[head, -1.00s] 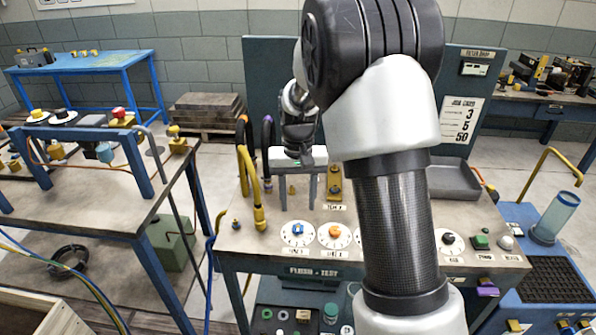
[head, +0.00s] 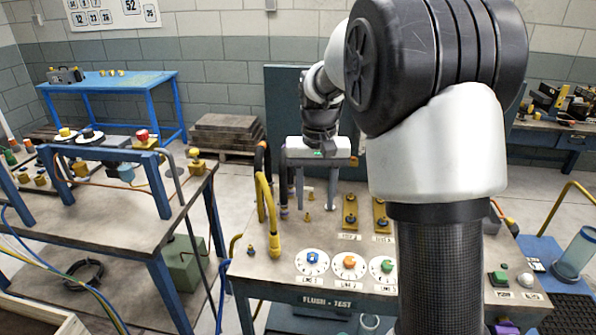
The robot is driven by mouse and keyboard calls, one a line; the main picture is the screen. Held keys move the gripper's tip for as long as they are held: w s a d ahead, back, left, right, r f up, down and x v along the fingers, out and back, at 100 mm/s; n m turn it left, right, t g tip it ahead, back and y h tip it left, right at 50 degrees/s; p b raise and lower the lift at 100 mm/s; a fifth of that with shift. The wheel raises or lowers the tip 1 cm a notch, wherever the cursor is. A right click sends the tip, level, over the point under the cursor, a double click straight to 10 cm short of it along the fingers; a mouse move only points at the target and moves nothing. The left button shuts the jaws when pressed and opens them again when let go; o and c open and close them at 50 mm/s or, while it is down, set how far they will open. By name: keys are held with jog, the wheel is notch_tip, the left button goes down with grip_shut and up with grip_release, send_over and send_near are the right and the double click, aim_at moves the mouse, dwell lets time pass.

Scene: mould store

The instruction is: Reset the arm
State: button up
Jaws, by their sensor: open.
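My gripper (head: 316,207) is at the end of my raised arm, in the middle of the head view. Its two grey fingers point down and stand apart, with nothing between them. It appears to be above the back part of the flush-test bench (head: 290,292); the exact height is hard to tell. My arm's large black joint and white link fill the right of centre and hide part of the bench.
Dials with a blue knob (head: 312,257), an orange knob (head: 349,261) and a green knob (head: 387,265) line the bench front. Yellow and black hoses (head: 266,215) stand left of the gripper. A second bench (head: 110,205) is at left.

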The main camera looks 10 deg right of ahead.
jog(key=s+r+n+t+p, duration=0.1)
jog(key=s+r+p, duration=0.3)
jog(key=s+r, duration=0.5)
jog(key=s+r+t+p, duration=0.4)
jog(key=s+r, duration=0.4)
jog(key=s, duration=0.8)
jog(key=shift+r+n+p, duration=0.3)
jog(key=shift+r+n, duration=0.1)
jog(key=shift+d, duration=0.15)
